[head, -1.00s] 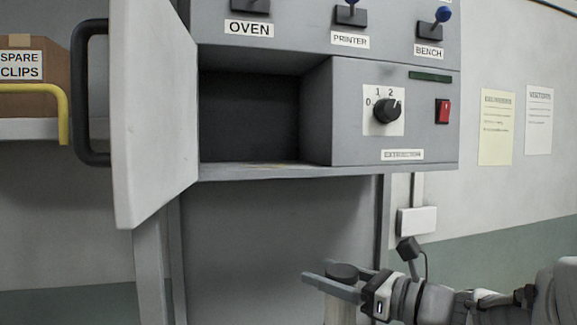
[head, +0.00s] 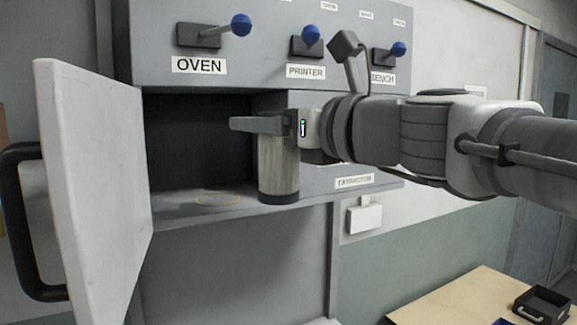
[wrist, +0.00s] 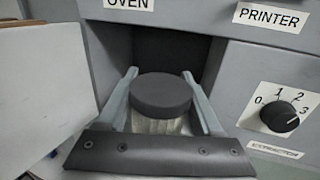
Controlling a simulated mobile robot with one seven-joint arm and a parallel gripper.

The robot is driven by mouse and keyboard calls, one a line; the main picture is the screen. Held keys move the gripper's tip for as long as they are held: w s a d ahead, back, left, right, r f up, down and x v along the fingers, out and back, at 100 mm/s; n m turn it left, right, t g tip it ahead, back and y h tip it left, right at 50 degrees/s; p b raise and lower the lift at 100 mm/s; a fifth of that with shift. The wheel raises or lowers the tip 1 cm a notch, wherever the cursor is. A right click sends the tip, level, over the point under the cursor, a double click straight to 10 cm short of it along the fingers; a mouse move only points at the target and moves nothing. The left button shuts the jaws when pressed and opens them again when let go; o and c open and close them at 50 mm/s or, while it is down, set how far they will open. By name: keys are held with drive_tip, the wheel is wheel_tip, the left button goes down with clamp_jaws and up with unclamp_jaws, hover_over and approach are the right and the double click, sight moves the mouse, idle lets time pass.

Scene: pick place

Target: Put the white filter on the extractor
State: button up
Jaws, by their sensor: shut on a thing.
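The white filter (head: 278,165) is a pale ribbed cylinder with dark end caps. My gripper (head: 242,124) is shut on it near its top and holds it upright in front of the extractor's open compartment, toward its right side. In the wrist view the filter's dark top cap (wrist: 160,92) sits between the two fingers. The extractor (head: 325,183) is a grey cabinet with its white door (head: 95,170) swung open to the left. A yellow ring (head: 217,198) marks the compartment floor, left of the filter. My arm hides most of the extractor's front panel in the head view.
The extractor's dial (wrist: 283,112) shows in the wrist view. Blue-knobbed levers for oven (head: 241,25), printer (head: 309,35) and bench (head: 398,49) stick out above. A wooden table (head: 455,300) with a black tray (head: 542,305) is at lower right. The compartment looks empty.

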drive_tip(key=f+x, duration=0.1)
drive_tip(key=x, duration=0.7)
drive_tip(key=f+x, duration=0.2)
drive_tip(key=x, duration=0.6)
drive_tip(key=shift+w+f, duration=0.25)
drive_tip(key=shift+f, duration=0.05)
drive_tip(key=shift+a, duration=0.1)
drive_tip(key=shift+f, duration=0.25)
drive_tip(key=o, duration=1.4)
drive_tip(key=shift+r, duration=0.1)
drive_tip(key=shift+o, duration=0.2)
